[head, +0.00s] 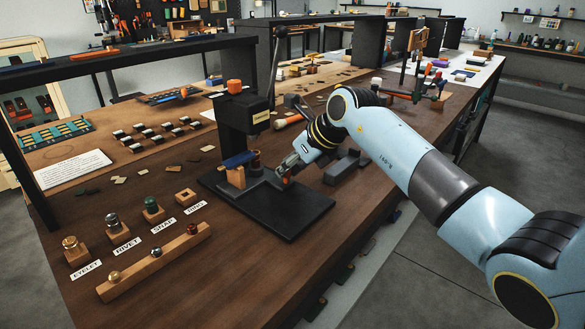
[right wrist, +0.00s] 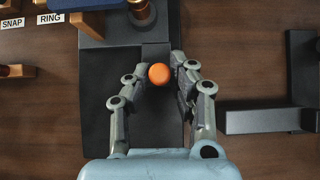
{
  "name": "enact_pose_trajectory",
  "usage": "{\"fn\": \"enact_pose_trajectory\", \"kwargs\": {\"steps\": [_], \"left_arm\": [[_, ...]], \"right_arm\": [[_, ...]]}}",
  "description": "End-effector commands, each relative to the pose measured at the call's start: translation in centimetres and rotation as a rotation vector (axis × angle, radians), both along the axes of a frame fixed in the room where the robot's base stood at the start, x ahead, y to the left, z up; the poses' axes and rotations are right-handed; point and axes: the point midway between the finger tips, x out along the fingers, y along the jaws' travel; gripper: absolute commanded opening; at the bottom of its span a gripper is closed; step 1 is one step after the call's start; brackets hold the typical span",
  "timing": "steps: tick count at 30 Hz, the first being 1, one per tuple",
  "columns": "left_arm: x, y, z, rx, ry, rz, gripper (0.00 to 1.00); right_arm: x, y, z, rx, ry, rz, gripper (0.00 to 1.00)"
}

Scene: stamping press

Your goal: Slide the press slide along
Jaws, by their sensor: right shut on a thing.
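The stamping press (head: 245,115) stands on the bench with a black base plate (head: 285,218), also in the right wrist view (right wrist: 100,100). The press slide has an orange knob (right wrist: 159,74) at its near end, below a dark and brass die (right wrist: 143,12). My right gripper (head: 286,172) is low over the plate, in front of the press column. The fingers hide part of the slide. My left gripper is not in view.
A wooden block with a blue top (head: 238,165) stands left of the slide. A grey bracket (head: 342,168) lies to the right, also in the right wrist view (right wrist: 268,121). Labelled wooden holders and a long rack (head: 155,262) are at front left. The front of the plate is clear.

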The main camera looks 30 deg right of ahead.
Motion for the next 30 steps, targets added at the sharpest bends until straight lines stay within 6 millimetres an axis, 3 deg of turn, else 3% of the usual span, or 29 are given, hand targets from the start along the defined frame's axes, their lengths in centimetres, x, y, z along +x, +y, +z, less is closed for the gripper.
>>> {"fn": "enact_pose_trajectory", "kwargs": {"steps": [30], "left_arm": [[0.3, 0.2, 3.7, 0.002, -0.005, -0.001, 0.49]], "right_arm": [[-6.2, -2.3, 0.4, -0.003, -0.007, 0.000, 0.00]]}}
